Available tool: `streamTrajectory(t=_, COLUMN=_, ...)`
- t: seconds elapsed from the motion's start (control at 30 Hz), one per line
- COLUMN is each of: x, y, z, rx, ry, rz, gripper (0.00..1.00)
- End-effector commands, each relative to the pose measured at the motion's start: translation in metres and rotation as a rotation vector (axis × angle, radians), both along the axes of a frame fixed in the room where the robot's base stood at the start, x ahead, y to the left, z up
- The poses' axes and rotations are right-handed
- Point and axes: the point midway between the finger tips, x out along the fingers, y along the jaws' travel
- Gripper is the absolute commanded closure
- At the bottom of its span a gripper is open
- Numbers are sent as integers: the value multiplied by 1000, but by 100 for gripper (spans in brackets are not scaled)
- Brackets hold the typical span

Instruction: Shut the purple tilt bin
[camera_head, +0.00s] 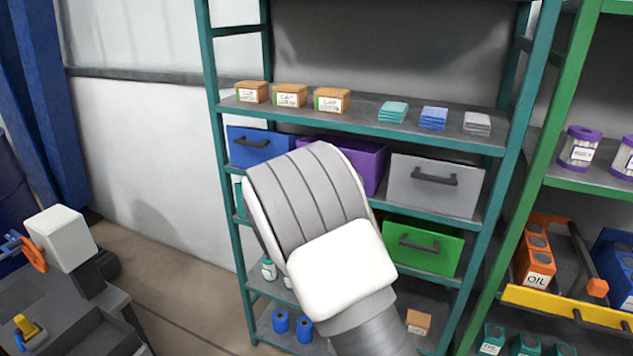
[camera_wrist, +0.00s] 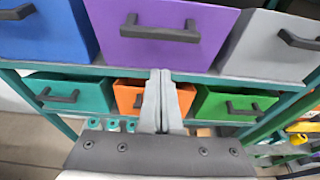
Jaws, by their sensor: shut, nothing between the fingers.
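The purple tilt bin (camera_head: 371,163) is in the upper bin row of the teal shelf, between a blue and a grey bin. In the head view my arm hides most of its front. Its visible top edge and right side stand out, so it looks tipped outward. In the wrist view the purple bin (camera_wrist: 165,42) fills the upper middle, with a dark bar handle across its front. My gripper (camera_wrist: 160,74) is shut and empty, its fingertips just below the purple bin in the picture. Whether they touch anything I cannot tell. In the head view the fingers are hidden behind my wrist.
The blue bin (camera_head: 258,146) and grey bin (camera_head: 433,186) flank it. Below are teal (camera_wrist: 68,92), orange (camera_wrist: 130,94) and green (camera_head: 422,246) bins. Cartons (camera_head: 290,96) stand on the shelf above. A green rack (camera_head: 590,182) is at right.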

Motion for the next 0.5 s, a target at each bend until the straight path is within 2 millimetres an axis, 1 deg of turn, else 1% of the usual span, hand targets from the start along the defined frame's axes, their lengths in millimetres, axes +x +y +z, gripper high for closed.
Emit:
streamTrajectory(t=0.03, x=3, y=-1, z=10, rx=11, ry=20, rz=-1, gripper=100)
streamTrajectory(t=0.5, x=25, y=-9, z=33, rx=12, ry=35, rz=-1, gripper=100)
